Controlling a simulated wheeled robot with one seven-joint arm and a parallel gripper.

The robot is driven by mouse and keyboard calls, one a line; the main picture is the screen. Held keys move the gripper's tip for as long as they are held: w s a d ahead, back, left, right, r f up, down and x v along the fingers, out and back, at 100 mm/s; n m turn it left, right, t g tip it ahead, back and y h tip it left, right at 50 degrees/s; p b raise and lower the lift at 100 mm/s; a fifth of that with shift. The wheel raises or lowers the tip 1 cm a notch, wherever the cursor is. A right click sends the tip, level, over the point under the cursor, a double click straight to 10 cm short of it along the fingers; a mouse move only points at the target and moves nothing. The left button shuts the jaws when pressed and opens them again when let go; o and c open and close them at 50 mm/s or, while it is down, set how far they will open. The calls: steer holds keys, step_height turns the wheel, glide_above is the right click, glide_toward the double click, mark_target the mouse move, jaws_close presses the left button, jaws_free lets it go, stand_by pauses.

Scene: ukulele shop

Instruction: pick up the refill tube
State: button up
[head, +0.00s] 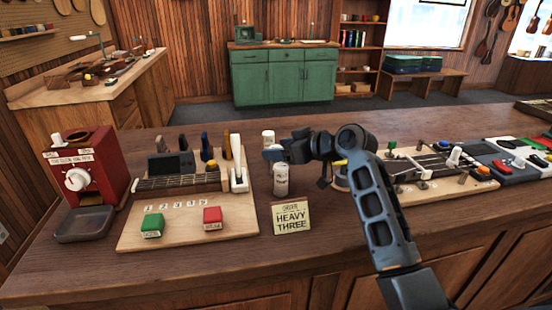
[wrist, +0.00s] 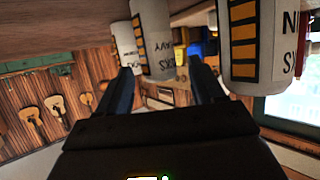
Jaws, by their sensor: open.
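Several white tubes with yellow-and-black bands and dark lettering stand together on the counter. In the head view, one tube (head: 281,180) stands in front of my gripper (head: 272,153) and another (head: 268,138) shows behind it. The wrist view looks upside down. A nearer tube (wrist: 255,45) is outside the right finger, and a farther one (wrist: 124,50) is by the left finger. I cannot tell whether any finger touches a tube.
A small sign (head: 292,217) reading "HEAVY THREE" stands before the tubes. A wooden board (head: 185,233) with green and red blocks lies left, beside a red machine (head: 87,170). A ukulele neck and tools (head: 435,165) lie right.

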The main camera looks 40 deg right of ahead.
steer(key=shift+c, duration=0.4)
steer(key=c, duration=1)
steer(key=shift+c, duration=0.3)
steer(key=shift+r, duration=0.1)
